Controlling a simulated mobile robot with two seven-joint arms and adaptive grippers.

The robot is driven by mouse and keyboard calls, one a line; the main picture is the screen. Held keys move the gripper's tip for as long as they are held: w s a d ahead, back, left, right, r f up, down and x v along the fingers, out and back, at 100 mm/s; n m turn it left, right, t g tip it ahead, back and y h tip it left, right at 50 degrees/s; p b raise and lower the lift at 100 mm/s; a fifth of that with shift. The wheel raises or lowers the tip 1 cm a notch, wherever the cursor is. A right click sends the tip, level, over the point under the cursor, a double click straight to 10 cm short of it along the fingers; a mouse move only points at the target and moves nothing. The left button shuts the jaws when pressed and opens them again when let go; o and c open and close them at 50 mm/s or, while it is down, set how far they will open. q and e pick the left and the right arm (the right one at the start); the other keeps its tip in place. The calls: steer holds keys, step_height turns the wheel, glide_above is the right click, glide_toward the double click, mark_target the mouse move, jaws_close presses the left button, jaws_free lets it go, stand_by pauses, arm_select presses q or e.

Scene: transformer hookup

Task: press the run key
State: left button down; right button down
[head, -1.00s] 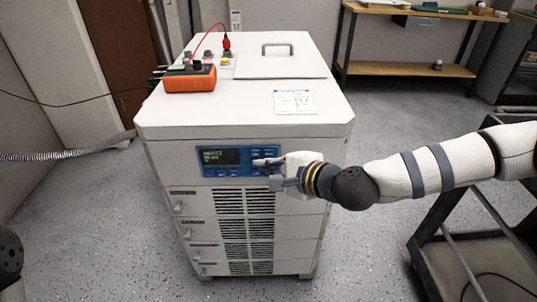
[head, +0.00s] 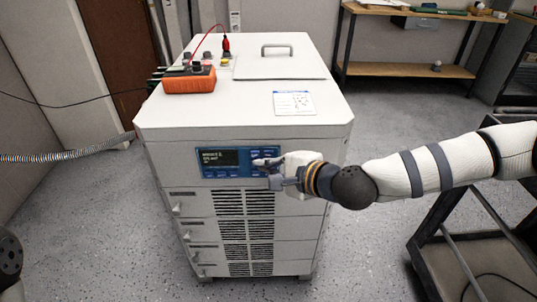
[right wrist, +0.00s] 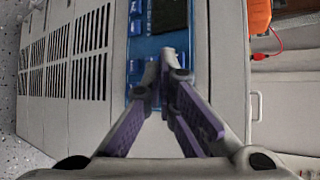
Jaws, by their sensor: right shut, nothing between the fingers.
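The blue control panel (head: 238,162) with a dark lit display (head: 219,158) is on the upper front of the white cabinet (head: 160,130). Its small keys lie right of and below the display; I cannot read which is the run key. My right gripper (head: 262,163) is shut and empty, its fingertips at the panel's right part, covering some keys. In the right wrist view the closed fingertips (right wrist: 167,62) lie over the panel (right wrist: 140,75) beside the display; whether they touch a key I cannot tell. My left gripper is not in view.
An orange meter (head: 189,79) with a red lead (head: 207,35) sits on the cabinet top near a printed card (head: 294,103). A dark cart (head: 470,240) stands at the right. A workbench (head: 410,70) is at the back.

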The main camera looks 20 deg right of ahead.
steer(key=shift+w, duration=0.1)
stand_by(0.4)
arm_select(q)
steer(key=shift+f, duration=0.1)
arm_select(e)
steer(key=shift+w+d, duration=0.1)
steer(key=shift+w, duration=0.2)
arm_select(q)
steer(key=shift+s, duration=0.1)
arm_select(e)
steer(key=shift+w+d, duration=0.1)
steer(key=shift+w, duration=0.3)
steer(key=shift+s, duration=0.1)
stand_by(0.5)
steer(key=shift+s+a, duration=0.2)
steer(key=shift+s, duration=0.5)
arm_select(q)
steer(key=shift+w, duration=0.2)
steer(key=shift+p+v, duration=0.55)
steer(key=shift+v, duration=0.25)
arm_select(e)
steer(key=s, duration=0.2)
steer(key=s+a, duration=0.1)
steer(key=s, duration=0.1)
steer(key=shift+s+a, duration=0.2)
steer(key=shift+s, duration=0.2)
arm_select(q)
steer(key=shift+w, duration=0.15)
